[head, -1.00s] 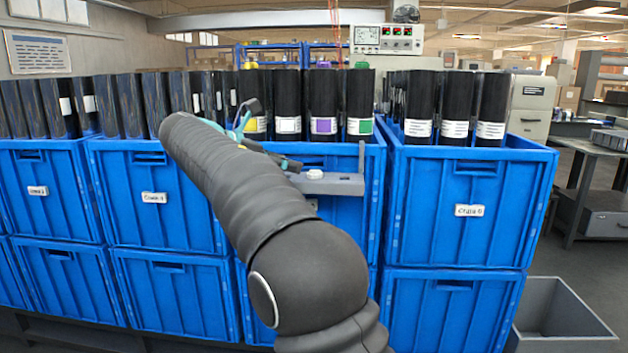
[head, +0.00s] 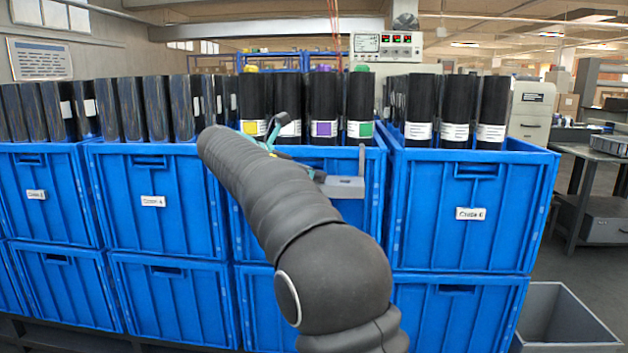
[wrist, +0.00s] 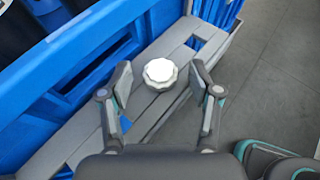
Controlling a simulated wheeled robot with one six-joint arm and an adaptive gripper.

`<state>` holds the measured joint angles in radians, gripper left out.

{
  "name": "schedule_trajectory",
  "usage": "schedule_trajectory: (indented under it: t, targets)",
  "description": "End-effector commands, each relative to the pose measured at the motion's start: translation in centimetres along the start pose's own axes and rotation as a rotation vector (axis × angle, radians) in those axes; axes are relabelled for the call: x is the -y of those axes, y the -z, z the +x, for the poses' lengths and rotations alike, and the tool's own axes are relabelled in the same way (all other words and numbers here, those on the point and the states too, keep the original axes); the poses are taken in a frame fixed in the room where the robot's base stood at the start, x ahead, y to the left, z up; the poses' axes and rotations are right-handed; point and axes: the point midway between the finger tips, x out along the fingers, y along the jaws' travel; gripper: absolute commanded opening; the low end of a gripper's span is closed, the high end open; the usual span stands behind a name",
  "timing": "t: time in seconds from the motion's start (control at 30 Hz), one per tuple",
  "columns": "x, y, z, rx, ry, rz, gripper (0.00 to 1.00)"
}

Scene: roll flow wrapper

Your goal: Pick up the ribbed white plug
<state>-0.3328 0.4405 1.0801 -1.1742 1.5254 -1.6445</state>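The ribbed white plug (wrist: 160,74) sits on a grey slatted ledge (wrist: 178,58) in the wrist view. My gripper (wrist: 160,67) is open, with one finger left of the plug and one right of it. There are visible gaps between the plug and both fingers, and I cannot tell the height gap. In the head view my gripper (head: 310,172) is partly hidden by my arm, at the left end of the ledge (head: 345,187). The plug is not visible there, behind my gripper.
The ledge is fixed to the front of a blue crate (head: 350,235). Crates stand side by side, filled with black rolls (head: 455,105). A dividing upright (head: 361,160) rises from the ledge's right side. A grey open bin (head: 565,320) stands on the floor at right.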

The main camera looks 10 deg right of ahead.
Motion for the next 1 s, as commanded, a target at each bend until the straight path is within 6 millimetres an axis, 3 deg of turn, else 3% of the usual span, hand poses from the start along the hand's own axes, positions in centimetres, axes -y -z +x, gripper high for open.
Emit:
schedule_trajectory:
  t: [0.03,0.1,0.13,0.57,0.97,1.0]
  targets:
    - [0.0,0.0,0.0,0.000,0.000,0.000,0.43]
    - [0.0,0.0,0.0,0.000,0.000,0.000,0.26]
    - [0.0,0.0,0.0,0.000,0.000,0.000,0.25]
    - [0.0,-0.3,-0.2,0.000,0.000,0.001,0.24]
    - [0.0,-4.3,-1.8,0.001,0.000,0.003,0.24]
    - [0.7,-4.4,-1.6,0.001,0.001,0.003,0.24]
